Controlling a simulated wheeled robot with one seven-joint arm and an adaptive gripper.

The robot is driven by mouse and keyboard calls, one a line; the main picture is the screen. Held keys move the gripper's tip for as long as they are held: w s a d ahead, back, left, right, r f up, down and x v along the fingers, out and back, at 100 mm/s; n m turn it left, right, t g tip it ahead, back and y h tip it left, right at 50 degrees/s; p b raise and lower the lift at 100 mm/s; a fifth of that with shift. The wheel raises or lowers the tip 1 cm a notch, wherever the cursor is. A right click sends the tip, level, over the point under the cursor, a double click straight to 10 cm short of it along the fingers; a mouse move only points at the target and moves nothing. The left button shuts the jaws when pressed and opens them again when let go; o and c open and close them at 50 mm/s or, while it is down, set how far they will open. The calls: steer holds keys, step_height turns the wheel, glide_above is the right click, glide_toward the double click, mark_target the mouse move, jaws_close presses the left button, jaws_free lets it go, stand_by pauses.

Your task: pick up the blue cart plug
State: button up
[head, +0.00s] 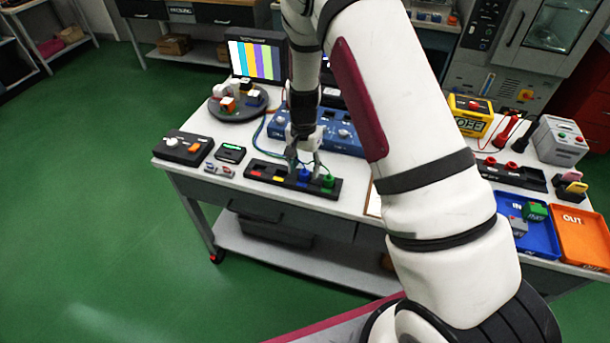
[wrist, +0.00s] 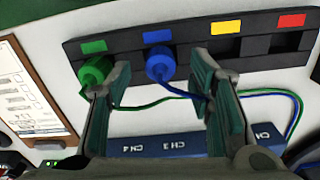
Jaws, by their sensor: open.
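The blue cart plug (wrist: 160,65) sits in a black holder strip (wrist: 250,45) below a blue label, with a blue wire trailing from it. It also shows in the head view (head: 304,175). My gripper (head: 304,165) is open above the strip. In the wrist view the blue plug lies between my two fingers (wrist: 160,78), apart from both as far as I can see. A green plug (wrist: 95,72) sits in the strip just outside my left finger, very close to it. Its lower part is partly hidden by that finger.
The slots under the yellow label (wrist: 225,27) and red label (wrist: 291,20) look empty. A blue channel box (wrist: 180,143) stands behind the strip. A clipboard (wrist: 32,95) lies beside the green plug. A black control box (head: 183,147) is left of the strip.

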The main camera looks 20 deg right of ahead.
steer(key=shift+f, duration=0.85)
jaws_close()
